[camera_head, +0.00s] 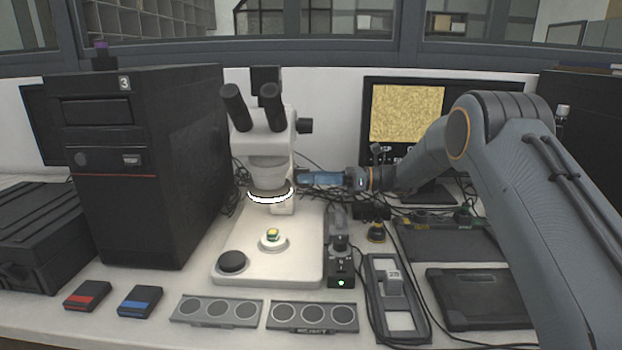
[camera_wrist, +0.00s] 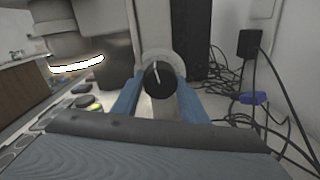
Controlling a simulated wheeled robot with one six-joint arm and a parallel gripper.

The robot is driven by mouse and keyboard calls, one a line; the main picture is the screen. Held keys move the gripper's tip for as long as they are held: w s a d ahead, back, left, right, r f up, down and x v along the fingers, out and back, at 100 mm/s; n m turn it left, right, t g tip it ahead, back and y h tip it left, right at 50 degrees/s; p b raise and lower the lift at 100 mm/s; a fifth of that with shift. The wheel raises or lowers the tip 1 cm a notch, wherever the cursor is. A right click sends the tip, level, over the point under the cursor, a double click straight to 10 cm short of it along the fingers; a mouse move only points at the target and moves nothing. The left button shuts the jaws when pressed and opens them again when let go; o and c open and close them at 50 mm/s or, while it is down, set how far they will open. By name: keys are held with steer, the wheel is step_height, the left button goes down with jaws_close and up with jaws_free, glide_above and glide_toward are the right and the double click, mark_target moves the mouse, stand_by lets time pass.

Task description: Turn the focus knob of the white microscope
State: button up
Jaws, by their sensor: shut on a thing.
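The white microscope (camera_head: 272,145) stands in the middle of the bench, with black eyepieces, a lit white ring and a white base. A small sample with a yellow-green top sits on its stage. In the wrist view the black focus knob (camera_wrist: 159,78) with a white line mark sits between the two blue fingers of my gripper (camera_wrist: 158,92). The gripper is shut on the knob, one finger at each side. In the head view my gripper (camera_head: 300,179) reaches the microscope's right side from the right, and the knob is hidden there.
A large black machine (camera_head: 145,170) stands at the left. A small black control box (camera_head: 340,265) stands right of the microscope base. Loose black cables (camera_wrist: 240,110) lie behind the knob. A monitor (camera_head: 408,113) stands behind my arm. Grey trays (camera_head: 217,310) lie in front.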

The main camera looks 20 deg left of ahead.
steer(key=o, duration=1)
steer(key=shift+o, duration=0.2)
steer(key=b+v, duration=0.1)
steer(key=v, duration=0.7)
